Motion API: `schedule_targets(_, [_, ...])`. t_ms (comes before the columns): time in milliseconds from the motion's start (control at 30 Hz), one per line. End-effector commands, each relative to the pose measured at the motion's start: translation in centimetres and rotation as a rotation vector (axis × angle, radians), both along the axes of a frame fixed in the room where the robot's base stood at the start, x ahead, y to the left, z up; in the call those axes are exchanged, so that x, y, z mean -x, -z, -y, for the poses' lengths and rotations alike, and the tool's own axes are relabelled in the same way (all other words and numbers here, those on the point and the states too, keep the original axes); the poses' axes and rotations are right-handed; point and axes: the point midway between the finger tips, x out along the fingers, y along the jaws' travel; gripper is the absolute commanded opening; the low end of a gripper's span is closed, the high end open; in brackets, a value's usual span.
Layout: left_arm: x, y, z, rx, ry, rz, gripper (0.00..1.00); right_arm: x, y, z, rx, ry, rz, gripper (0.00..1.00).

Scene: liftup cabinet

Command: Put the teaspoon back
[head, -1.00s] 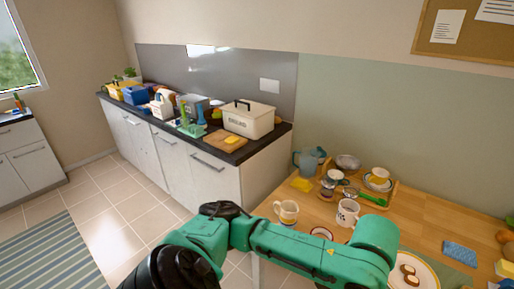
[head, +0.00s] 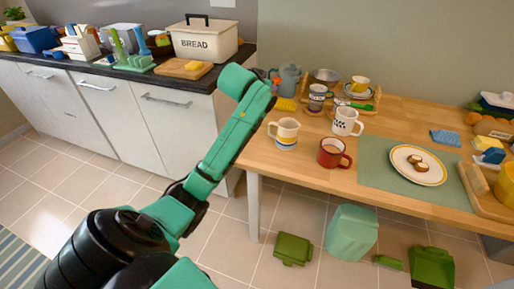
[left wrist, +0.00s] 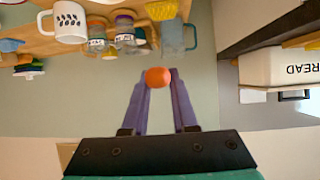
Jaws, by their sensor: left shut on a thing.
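My left gripper (left wrist: 158,80) is shut on a small orange round thing (left wrist: 158,77) between its purple fingertips. It may be the end of the teaspoon's handle; I cannot tell, and no spoon bowl shows. In the head view this gripper (head: 272,82) is partly hidden behind my green arm, near the blue-grey jug (head: 289,78). The jug also shows in the left wrist view (left wrist: 174,36), apart from the fingertips. Jars with labels (left wrist: 124,34) stand beside it. My right gripper is not in view.
A black-and-white mug (head: 346,121), a cream mug (head: 285,133) and a red mug (head: 333,153) stand on the wooden table. Behind them are a bowl (head: 325,77) and a yellow cup (head: 360,83). The bread bin (head: 204,42) stands on the left counter. Green bins are on the floor.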

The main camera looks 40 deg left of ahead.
Motion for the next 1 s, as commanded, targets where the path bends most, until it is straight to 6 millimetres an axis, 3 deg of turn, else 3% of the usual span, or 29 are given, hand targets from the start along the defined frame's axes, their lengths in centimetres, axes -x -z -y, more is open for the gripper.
schedule_targets(33, [0.2, 1.6, -1.6, 0.002, -0.027, 0.03, 0.0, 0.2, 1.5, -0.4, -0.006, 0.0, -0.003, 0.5])
schedule_targets(200, [0.8, 2.4, -4.7, -0.012, -0.08, 0.092, 0.0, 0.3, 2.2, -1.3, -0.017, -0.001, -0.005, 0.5])
schedule_targets(267, [0.8, 3.4, -4.8, -0.012, -0.081, 0.092, 0.0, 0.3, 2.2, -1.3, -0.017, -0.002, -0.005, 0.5])
schedule_targets(633, [0.9, 15.2, -4.7, -0.01, -0.081, 0.09, 0.0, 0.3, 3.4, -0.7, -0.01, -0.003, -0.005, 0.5])
schedule_targets(1000, [0.9, 21.6, -4.6, -0.011, -0.079, 0.093, 0.0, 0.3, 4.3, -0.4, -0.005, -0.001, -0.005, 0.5])
